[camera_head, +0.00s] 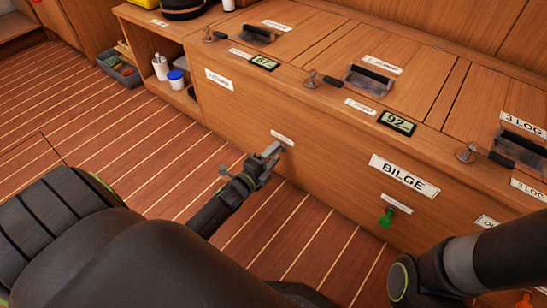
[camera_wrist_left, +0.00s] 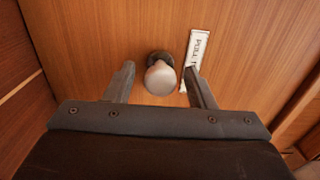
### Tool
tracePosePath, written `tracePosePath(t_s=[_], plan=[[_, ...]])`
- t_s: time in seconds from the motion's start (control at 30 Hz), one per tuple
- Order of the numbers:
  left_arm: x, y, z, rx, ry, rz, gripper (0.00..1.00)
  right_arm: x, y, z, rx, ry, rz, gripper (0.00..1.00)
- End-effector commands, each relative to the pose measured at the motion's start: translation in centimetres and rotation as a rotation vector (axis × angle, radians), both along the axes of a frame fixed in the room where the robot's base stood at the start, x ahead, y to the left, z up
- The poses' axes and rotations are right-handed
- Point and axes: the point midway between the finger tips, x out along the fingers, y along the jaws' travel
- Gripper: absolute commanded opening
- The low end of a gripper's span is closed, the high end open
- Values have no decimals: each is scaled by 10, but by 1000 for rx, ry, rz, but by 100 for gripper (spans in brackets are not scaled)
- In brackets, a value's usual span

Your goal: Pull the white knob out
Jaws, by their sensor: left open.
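The white knob (camera_wrist_left: 160,79) shows in the left wrist view, on a dark round base fixed to the wooden panel. A white label reading "PULL" (camera_wrist_left: 197,55) is just right of it. My left gripper (camera_wrist_left: 159,88) is open, with one finger on each side of the knob and visible gaps between. In the head view my left gripper (camera_head: 267,157) is at the front of the wooden locker (camera_head: 240,105), below a small white label (camera_head: 283,138). There the gripper hides the knob. My right arm shows at the lower right, but its gripper is out of view.
A green knob (camera_head: 387,217) sits below the BILGE sign (camera_head: 404,176) on the same front. Latches and small displays line the locker top. A grey bin (camera_head: 122,70) and a shelf with bottles stand at upper left. The striped floor (camera_head: 140,150) is mostly clear.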

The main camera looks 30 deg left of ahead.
Motion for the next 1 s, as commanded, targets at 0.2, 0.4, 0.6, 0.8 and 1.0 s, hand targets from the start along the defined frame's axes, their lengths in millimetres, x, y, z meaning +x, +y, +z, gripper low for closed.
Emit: tracePosePath(t_s=[0.2,0.4,0.6,0.8,1.0], plan=[[5,0,0,1,1,0,50,0,0,-1,3,-1,6,36],[5,0,0,1,1,0,42,-1,0,0,8,-2,10,36],[5,0,0,1,1,0,16,-1,0,0,9,-2,12,36],[4,0,0,0,1,0,0,-1,0,0,9,-2,12,36],[-9,1,0,-2,3,1,0,-1,0,4,7,-3,11,36]])
